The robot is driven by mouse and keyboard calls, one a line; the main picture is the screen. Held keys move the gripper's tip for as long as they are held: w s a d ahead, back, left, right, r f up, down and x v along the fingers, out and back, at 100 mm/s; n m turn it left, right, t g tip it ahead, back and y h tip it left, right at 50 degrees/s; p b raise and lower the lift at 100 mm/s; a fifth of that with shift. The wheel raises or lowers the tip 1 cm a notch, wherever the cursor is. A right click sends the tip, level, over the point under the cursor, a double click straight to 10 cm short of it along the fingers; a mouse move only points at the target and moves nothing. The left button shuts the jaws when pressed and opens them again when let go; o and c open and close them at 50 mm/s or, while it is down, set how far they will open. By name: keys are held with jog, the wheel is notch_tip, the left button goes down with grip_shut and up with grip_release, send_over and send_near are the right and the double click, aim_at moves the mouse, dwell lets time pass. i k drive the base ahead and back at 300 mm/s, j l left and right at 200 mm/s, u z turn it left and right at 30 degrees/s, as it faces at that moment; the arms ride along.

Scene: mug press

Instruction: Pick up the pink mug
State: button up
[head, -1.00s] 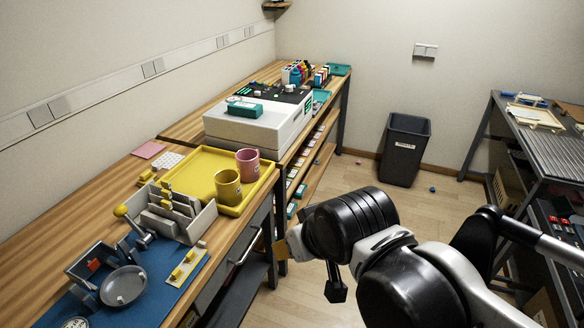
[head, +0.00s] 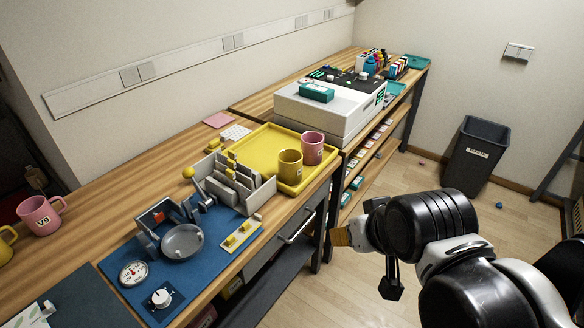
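Two pink mugs show. One pink mug (head: 313,148) stands upright on the yellow tray (head: 262,140), right behind a yellow mug (head: 289,170). My gripper (head: 391,284) hangs in front of the bench, at the lower right, apart from all the mugs. Its dark fingers are small and partly hidden by my arm, so I cannot tell whether they are open.
A mug press (head: 182,240) and a grey divided holder (head: 232,182) stand between the left mugs and the tray. A white and grey machine (head: 325,105) stands behind the tray. A dark bin (head: 474,155) is on the floor at right. Bare bench lies behind the press.

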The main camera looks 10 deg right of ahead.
aim_at(315, 147)
jog(key=i+j+z, duration=0.1)
jog(key=j+z, duration=0.2)
jog(key=z, duration=0.15)
jog(key=j+z, duration=0.25)
jog(key=z, duration=0.15)
jog(key=j+z, duration=0.3)
jog(key=z, duration=0.15)
jog(key=j+z, duration=0.4)
jog(key=k+j+z, duration=0.1)
jog(key=z, duration=0.35)
jog(key=k+j, duration=0.05)
jog(key=j, duration=0.05)
